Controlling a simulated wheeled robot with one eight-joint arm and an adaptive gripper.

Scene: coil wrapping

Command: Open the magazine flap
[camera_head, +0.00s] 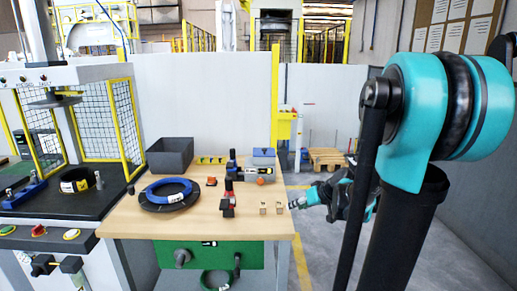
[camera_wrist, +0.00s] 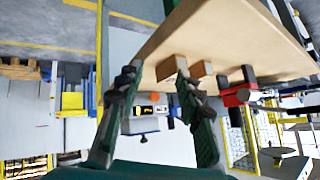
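I cannot tell for sure which part is the magazine flap. A green panel (camera_head: 210,254) with a dark knob and a handle sits under the front of the wooden table (camera_head: 135,222). A black ring with a blue band (camera_head: 168,194) lies flat on the table. My gripper (camera_head: 322,195) is beside the table's right edge, above the floor and apart from the green panel. In the wrist view my gripper (camera_wrist: 155,85) has its two dark green fingers spread, with nothing held between them. Small wooden blocks (camera_wrist: 172,68) show behind the fingers.
A dark grey bin (camera_head: 170,154) stands at the table's back left. Red-and-black tools (camera_head: 229,190), small blocks and a blue box (camera_head: 264,156) stand on the table. A caged press (camera_head: 62,130) stands to the left. Open floor (camera_head: 335,255) lies right of the table.

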